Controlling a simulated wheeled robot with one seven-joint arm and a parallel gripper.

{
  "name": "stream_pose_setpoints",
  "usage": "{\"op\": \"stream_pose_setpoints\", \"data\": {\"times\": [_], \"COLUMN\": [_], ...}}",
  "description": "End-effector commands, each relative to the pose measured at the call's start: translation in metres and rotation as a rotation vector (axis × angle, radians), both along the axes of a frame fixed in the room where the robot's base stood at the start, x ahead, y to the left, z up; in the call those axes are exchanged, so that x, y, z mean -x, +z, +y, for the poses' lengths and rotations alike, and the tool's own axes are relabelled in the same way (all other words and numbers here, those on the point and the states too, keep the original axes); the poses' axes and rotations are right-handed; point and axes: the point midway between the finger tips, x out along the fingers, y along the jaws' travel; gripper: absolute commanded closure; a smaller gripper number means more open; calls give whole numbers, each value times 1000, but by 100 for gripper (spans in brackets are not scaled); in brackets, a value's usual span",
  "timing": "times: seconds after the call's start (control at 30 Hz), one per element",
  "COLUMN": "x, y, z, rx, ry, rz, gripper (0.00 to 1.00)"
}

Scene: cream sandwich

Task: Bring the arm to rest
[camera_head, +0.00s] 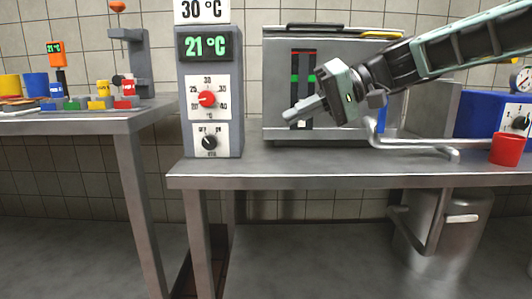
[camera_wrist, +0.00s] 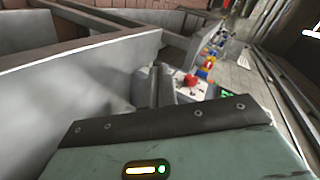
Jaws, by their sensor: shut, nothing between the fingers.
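My gripper (camera_head: 290,115) is shut and empty at the end of my arm, which reaches in from the upper right in the head view. It hangs in the air above the middle steel table (camera_head: 275,170), its fingers pointing left and slightly down. It is in front of a grey box-like machine (camera_head: 275,65) and right of the temperature control panel. In the wrist view, the fingers (camera_wrist: 160,88) show as a narrow pair, with the panel's red knob (camera_wrist: 191,80) beyond them.
The control panel (camera_head: 208,125) reads 21 °C, with a red dial and a black switch. A bent metal handle (camera_head: 415,148) and a red cup (camera_head: 507,149) are at right. A left table (camera_head: 90,125) holds coloured items. A metal bin (camera_head: 440,245) stands below.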

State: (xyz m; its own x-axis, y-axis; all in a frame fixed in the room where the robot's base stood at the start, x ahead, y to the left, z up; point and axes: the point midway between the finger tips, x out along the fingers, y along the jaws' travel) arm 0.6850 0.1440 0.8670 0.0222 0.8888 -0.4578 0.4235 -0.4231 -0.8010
Motion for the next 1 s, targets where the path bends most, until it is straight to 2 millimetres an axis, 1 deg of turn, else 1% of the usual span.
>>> {"op": "stream_pose_setpoints", "data": {"times": [0.03,0.07,0.1,0.17,0.2,0.27,0.3,0.37,0.4,0.5,0.6,0.7,0.9,0.93,1.0], "x": [26,39,59,89,109,138,157,183,198,228,250,269,299,296,295], "y": [-26,-42,-62,-93,-111,-135,-150,-167,-177,-194,-206,-214,-227,-215,-202], "z": [19,26,33,38,38,33,27,15,7,-15,-34,-51,-84,-83,-82], "rx": [95,150,227,344,420,528,596,687,739,842,913,968,1048,1045,1042], "ry": [34,47,65,90,103,123,133,148,155,171,184,196,219,214,212], "rz": [25,38,52,65,67,64,57,41,30,-3,-33,-62,-119,-115,-112], "gripper": [100,100,100,100,100,100,100,100,100,100,100,100,100,100,100]}}
